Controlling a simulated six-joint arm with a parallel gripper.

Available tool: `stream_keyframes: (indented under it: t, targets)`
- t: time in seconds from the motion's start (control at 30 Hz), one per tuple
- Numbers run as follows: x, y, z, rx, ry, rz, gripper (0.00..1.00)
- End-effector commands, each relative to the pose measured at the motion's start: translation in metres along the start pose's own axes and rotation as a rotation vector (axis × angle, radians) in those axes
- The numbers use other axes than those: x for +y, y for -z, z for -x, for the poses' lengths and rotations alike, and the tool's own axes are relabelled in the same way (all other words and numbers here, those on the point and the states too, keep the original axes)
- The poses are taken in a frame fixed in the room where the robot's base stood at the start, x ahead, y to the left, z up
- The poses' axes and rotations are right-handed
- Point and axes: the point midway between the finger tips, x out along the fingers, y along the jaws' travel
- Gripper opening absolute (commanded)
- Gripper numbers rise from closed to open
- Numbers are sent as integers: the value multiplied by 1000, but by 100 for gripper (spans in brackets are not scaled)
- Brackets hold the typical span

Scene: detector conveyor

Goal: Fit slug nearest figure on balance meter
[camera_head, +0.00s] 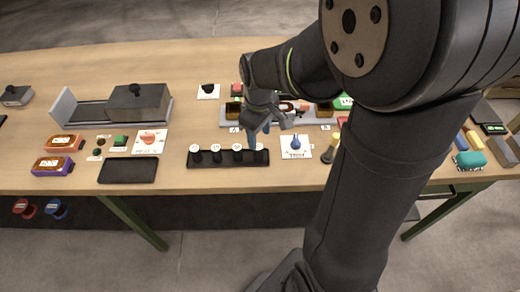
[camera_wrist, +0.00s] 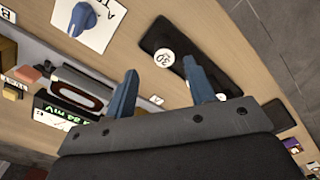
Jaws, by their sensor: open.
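A black rack (camera_head: 228,163) on the bench holds a row of several slugs with white number tops. In the wrist view the slug marked 30 (camera_wrist: 164,58) shows between my finger tips; another slug top is partly hidden by a finger. My gripper (camera_head: 260,134) hangs open and empty above the rack's right end; both blue fingers show in the wrist view (camera_wrist: 160,80), and I cannot tell the height gap. A green meter display (camera_wrist: 65,110) shows a figure ending in 84 mV, its left part cut or unclear.
A blue knob (camera_head: 296,143) on a white card stands right of the rack. A grey rail (camera_head: 230,120) with dark amber blocks lies behind. A black tray (camera_head: 128,170) and a dark block (camera_head: 139,101) on a rail stand left.

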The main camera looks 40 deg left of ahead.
Motion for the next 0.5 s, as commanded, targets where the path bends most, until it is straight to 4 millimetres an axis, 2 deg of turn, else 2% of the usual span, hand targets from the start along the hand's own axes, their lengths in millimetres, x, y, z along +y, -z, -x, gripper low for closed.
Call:
stream_keyframes:
  t: [0.1,0.23,0.5]
  targets:
    - [-6,1,-20,-5,4,2,50]
    - [-7,2,-37,-3,4,1,50]
    - [-6,2,-44,0,2,1,50]
